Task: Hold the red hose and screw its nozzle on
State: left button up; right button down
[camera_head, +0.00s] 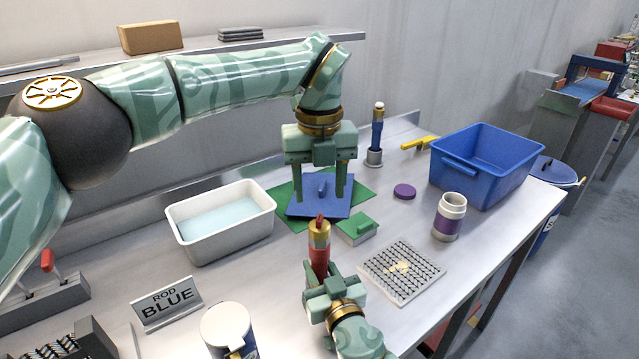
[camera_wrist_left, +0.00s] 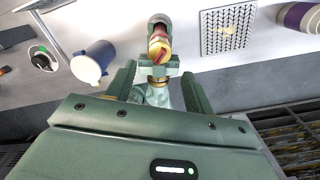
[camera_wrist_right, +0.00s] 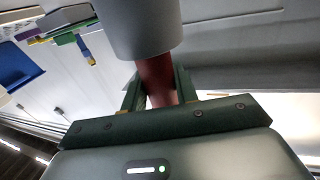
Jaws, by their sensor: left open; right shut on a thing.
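The red hose (camera_head: 318,258) is upright in my right gripper (camera_head: 325,280). It has a gold section (camera_head: 318,235) and a small red tip at its top; I cannot tell whether that gold section is the nozzle. The right wrist view shows the fingers shut around the red hose (camera_wrist_right: 157,82), with a grey cylinder (camera_wrist_right: 140,25) at its end.
A white basin (camera_head: 180,230) stands left, a green block (camera_head: 357,228) right of the plate. A perforated tray (camera_head: 432,276), purple-banded bottle (camera_head: 449,218) and blue crate (camera_head: 461,166) stand at right. A blue hose (camera_head: 377,135) stands behind.

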aim_at(319, 218)
pick_arm(q)
jog(key=shift+n, duration=0.4)
jog(key=shift+f, duration=4.05)
